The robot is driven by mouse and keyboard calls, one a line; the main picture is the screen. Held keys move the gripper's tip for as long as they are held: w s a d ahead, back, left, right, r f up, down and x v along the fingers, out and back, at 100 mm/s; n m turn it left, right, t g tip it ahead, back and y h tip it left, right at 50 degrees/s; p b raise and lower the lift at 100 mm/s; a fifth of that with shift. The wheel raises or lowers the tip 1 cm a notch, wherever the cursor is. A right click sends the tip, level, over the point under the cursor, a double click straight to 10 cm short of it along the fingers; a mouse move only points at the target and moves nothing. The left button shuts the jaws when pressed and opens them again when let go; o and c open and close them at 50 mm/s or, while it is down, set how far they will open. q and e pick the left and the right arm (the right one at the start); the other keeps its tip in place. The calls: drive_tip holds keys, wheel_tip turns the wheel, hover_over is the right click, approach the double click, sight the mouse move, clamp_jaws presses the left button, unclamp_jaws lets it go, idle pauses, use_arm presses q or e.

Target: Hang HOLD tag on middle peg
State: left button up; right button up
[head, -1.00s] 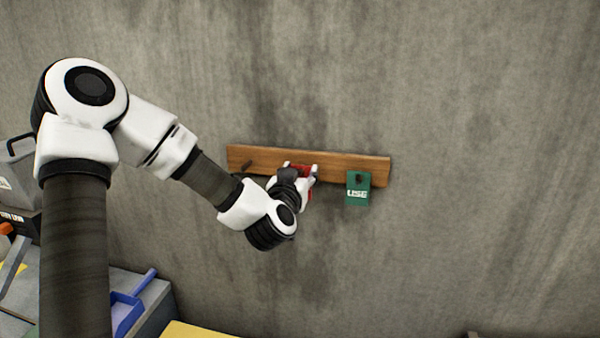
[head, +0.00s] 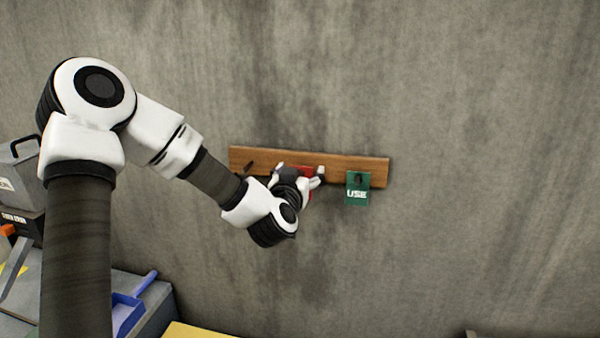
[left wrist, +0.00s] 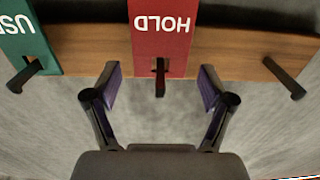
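The red HOLD tag (left wrist: 163,48) hangs on the middle peg (left wrist: 160,88) of the wooden rail (head: 335,162); the peg comes through the tag's hole. The left wrist view shows this upside down. In the head view the tag (head: 308,177) is mostly hidden behind my left gripper. My left gripper (left wrist: 160,86) is open, with one finger on each side of the peg and apart from the tag. It also shows at the rail in the head view (head: 300,173). The green USE tag (head: 357,188) hangs on the right peg. My right gripper is out of view.
The third peg (left wrist: 285,78) is bare and stands at the rail's left end in the head view (head: 248,168). A blue dustpan (head: 128,308) and a grey box (head: 22,172) are at lower left. The wall right of the rail is clear.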

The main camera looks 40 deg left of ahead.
use_arm(q)
drive_tip(key=shift+w+f, duration=0.1)
drive_tip(key=shift+w, duration=0.05)
drive_tip(key=v, duration=0.7)
drive_tip(key=shift+s, duration=0.3)
drive_tip(key=shift+d, duration=0.1)
